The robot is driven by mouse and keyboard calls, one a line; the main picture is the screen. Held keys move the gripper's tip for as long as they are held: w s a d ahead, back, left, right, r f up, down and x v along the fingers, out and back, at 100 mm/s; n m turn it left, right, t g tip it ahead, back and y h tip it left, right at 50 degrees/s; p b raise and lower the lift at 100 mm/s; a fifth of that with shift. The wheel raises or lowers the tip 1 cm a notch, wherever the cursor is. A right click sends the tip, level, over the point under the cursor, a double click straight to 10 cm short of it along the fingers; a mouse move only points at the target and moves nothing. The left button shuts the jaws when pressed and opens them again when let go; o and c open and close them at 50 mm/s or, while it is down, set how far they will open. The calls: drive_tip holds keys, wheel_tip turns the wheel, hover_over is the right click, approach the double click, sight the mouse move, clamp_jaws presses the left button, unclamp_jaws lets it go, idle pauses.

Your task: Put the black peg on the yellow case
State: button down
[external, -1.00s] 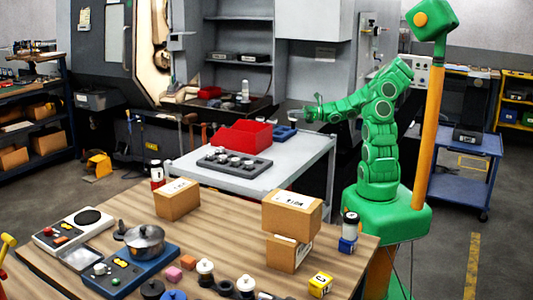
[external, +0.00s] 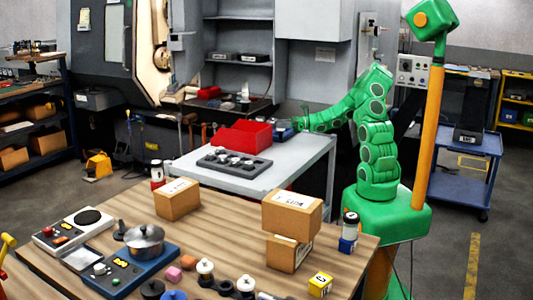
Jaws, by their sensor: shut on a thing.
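My gripper (external: 288,127) is at the far end of my green arm, over the back right of the grey table, close to a blue block-like thing (external: 283,134). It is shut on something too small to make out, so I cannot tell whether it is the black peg. A small yellow box with a pale label (external: 320,285), perhaps the yellow case, sits at the front right of the wooden table, far from my gripper. A dark round-topped piece (external: 152,289) stands at that table's front edge; I cannot tell whether it is a peg.
A red bin (external: 240,136) and a dark tray with several round parts (external: 233,163) are on the grey table (external: 300,160). The wooden table (external: 225,225) holds cardboard boxes (external: 291,213), a pot (external: 145,240) and several small pieces. Its middle is partly clear.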

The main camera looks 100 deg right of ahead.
sight(280, 131)
drive_tip(key=shift+w+d+f, duration=0.15)
drive_tip(key=shift+d+f, duration=0.05)
drive_tip(key=shift+f, duration=1.6)
drive_tip(key=shift+f, duration=0.1)
drive_tip(key=c, duration=1.1)
unclamp_jaws()
drive_tip(key=shift+s, duration=0.35)
drive_tip(key=s, duration=0.3)
drive_tip(key=s+a, duration=0.1)
drive_tip(key=s, duration=0.7)
drive_tip(key=shift+s+a, duration=0.15)
drive_tip(key=shift+a, duration=0.15)
